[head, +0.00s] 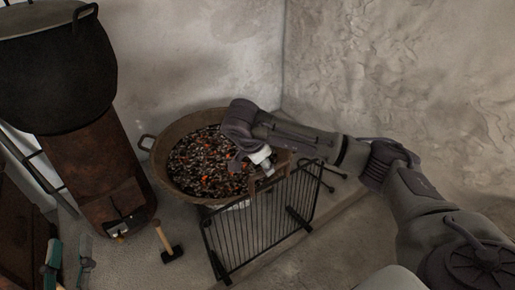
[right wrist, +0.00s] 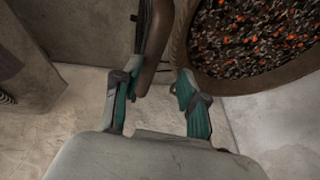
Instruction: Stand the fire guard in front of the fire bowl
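The fire guard (head: 262,225), a black barred panel with feet, stands upright on the floor at the near right side of the fire bowl (head: 163,172). The bowl is brown, round and full of glowing coals. My right arm reaches over the bowl's right edge to the guard's brown top piece (head: 284,163). In the right wrist view, my right gripper (right wrist: 157,74) has its fingers apart around a brown curved piece (right wrist: 158,40), with a gap on the right side. Whether one finger touches it is unclear. My left gripper (head: 68,264) is open and empty at lower left.
A mallet (head: 168,245) stands on the floor left of the guard.

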